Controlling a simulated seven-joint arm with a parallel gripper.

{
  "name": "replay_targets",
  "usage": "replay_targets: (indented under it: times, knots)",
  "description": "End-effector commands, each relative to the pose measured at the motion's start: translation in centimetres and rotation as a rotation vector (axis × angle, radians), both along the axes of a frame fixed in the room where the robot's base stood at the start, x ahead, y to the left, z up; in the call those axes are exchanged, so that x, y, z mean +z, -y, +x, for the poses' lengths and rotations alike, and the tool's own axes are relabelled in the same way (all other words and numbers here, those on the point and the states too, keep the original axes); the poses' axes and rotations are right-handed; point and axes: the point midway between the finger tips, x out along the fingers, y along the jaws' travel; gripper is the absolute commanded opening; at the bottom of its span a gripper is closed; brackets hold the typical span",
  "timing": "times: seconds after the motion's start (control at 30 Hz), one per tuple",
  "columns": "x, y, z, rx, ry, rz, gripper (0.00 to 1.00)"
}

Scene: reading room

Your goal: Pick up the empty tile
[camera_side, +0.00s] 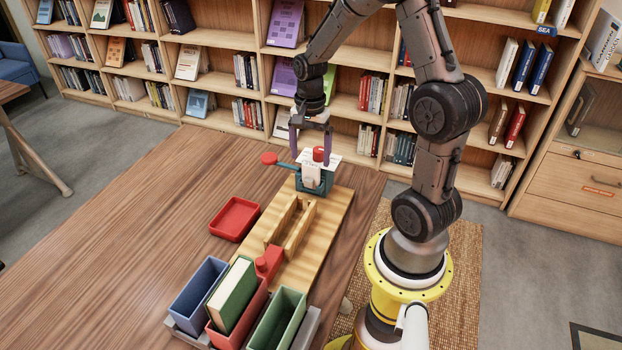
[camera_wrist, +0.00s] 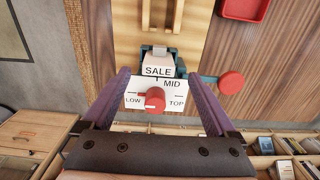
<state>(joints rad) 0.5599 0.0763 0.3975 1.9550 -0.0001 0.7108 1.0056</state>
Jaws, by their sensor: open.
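My gripper (camera_side: 311,161) is open, its purple fingers either side of a teal device (camera_side: 325,186) at the far end of a wooden board. In the wrist view my gripper (camera_wrist: 155,73) has its fingers left and right of a white dial plate (camera_wrist: 134,101) marked LOW, MID, TOP, with a red knob (camera_wrist: 155,97). Beyond the plate is a white piece (camera_wrist: 158,70) reading SALE; it also shows in the side view (camera_side: 310,174). Nothing is visibly held. I cannot make out a blank tile in either view.
A red-ended lever (camera_side: 269,158) sticks out from the device. The wooden board (camera_side: 335,205) carries wooden rails (camera_side: 301,228) and a red block (camera_side: 268,262). A red tray (camera_side: 235,202) looks empty. Blue (camera_side: 190,301), red (camera_side: 250,319) and green (camera_side: 290,322) bins stand in front; the red one holds a green book (camera_side: 232,292).

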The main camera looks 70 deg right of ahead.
Motion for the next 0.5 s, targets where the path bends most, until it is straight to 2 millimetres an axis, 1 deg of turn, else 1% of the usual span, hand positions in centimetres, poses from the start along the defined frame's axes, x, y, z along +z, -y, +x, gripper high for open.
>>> replay_targets:
  times: [0.1, 0.23, 0.33, 0.5]
  knots:
    - [-1.9, 0.0, -0.3, -0.001, -0.007, 0.004, 0.93]
    - [-3.6, 0.0, -0.3, 0.0, -0.006, 0.004, 0.93]
    - [-4.2, 0.0, -0.2, 0.0, -0.003, 0.002, 0.93]
    - [-4.4, 0.0, -0.2, 0.0, -0.001, 0.001, 0.93]
